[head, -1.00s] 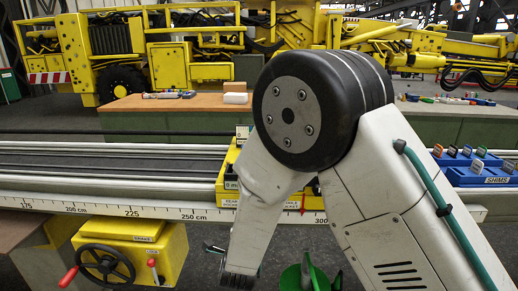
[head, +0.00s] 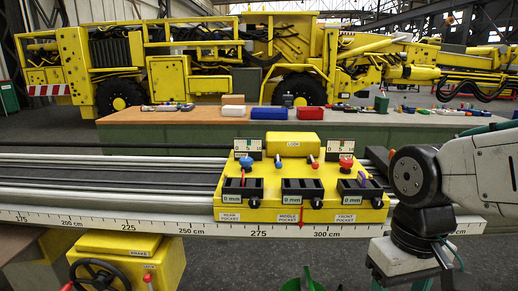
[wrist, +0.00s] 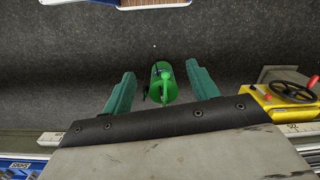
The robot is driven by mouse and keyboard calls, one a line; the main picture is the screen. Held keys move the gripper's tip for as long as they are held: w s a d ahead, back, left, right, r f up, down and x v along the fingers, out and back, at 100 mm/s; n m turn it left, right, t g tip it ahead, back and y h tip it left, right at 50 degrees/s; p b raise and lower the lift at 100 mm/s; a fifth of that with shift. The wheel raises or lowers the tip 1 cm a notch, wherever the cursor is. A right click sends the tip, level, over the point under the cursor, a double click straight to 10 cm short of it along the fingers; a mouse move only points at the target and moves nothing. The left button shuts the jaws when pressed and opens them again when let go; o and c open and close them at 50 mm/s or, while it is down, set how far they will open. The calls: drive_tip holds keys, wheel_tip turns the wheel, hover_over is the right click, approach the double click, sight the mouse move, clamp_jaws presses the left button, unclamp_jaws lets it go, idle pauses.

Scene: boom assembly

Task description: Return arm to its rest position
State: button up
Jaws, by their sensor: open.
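My arm (head: 470,170) is folded at the right edge of the head view, its wrist pointing down beside the front end of the yellow pocket block. In the wrist view my gripper (wrist: 161,70) shows two green fingers spread apart with nothing held between them. Beyond the fingers, a green cylinder (wrist: 162,82) stands on the dark floor, apart from them as far as I can tell. The fingertips cannot be made out clearly in the head view.
The yellow block (head: 300,205) with three pockets sits on the rail (head: 110,180) above a white scale. A yellow brake box with a handwheel (head: 100,275) is at lower left. Behind is a long bench (head: 200,118); part of the green cylinder (head: 305,284) shows at the bottom.

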drive_tip(key=s+d+r+m+t, duration=0.2)
drive_tip(key=s+d+r, duration=0.1)
drive_tip(key=d+r, duration=0.1)
drive_tip(key=shift+s+d+r, duration=0.25)
drive_tip(key=shift+s+d, duration=0.1)
drive_tip(key=shift+d, duration=0.3)
idle(0.4)
